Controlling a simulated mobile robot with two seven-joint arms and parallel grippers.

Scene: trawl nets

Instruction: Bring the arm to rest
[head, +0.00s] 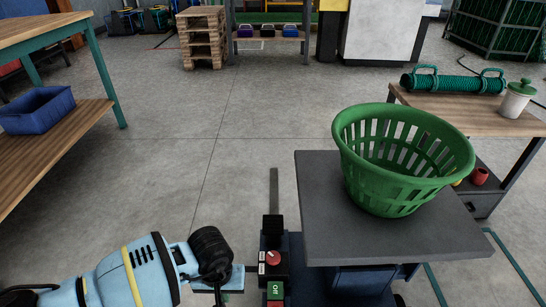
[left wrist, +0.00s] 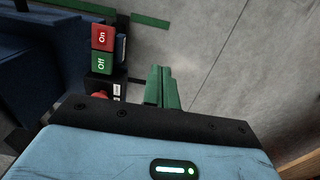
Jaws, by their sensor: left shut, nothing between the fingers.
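My left arm (head: 130,275) comes in from the lower left of the head view, light blue with a yellow band and a black wrist joint. My left gripper (head: 220,296) is at the bottom edge, left of the switch box, and partly cut off. In the left wrist view its green fingers (left wrist: 162,88) are together with nothing between them. My right arm and gripper are not in view.
Right of the gripper are a red knob (head: 272,257) and an Off button (head: 275,290). A green basket (head: 402,160) stands on a grey platform (head: 320,215). A wooden bench (head: 50,30) with a blue bin (head: 38,110) is at left. Open floor lies between.

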